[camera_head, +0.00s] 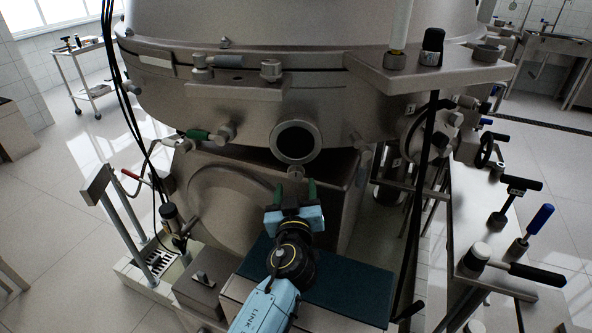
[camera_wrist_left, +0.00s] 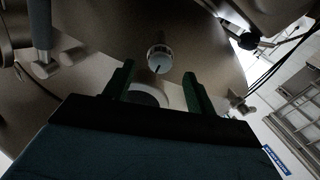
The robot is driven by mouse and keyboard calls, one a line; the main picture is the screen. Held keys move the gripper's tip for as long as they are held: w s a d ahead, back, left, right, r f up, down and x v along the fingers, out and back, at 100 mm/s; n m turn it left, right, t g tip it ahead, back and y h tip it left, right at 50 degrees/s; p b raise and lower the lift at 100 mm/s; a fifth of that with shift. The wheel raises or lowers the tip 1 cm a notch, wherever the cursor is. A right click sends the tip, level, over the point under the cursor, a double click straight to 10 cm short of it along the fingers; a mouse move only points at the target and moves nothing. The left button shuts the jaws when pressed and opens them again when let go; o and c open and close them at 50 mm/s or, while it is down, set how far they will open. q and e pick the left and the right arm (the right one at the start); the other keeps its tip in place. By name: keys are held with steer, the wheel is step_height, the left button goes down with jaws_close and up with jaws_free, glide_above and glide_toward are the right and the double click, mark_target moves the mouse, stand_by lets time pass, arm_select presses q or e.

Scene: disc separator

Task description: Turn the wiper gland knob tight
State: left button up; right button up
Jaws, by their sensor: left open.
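In the left wrist view, a small round pale metal knob (camera_wrist_left: 160,58) with a dark mark on its face sticks out from the separator's underside. It looks like the wiper gland knob, but I cannot be sure. My left gripper (camera_wrist_left: 153,84) is open, with its two green fingers apart. The knob appears beyond the fingertips, roughly in line with the gap, and nothing shows between them. In the head view, my left gripper (camera_head: 296,191) is below the round dark port (camera_head: 295,142) of the metal vessel. A small metal piece (camera_head: 295,172) shows just above the fingers.
The large separator body (camera_head: 240,110) hangs over my gripper. A green-handled valve (camera_head: 197,134) is to the left. Black cables (camera_head: 122,100) hang at the left. A bench with levers (camera_head: 485,255) stands at the right, and a dark-topped box (camera_head: 345,285) lies below.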

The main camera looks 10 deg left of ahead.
mark_target(296, 178)
arm_select(q)
steer(key=w, duration=0.4)
steer(key=w+a, duration=0.1)
steer(key=w, duration=0.1)
steer(key=shift+w, duration=0.25)
steer(key=c, duration=1)
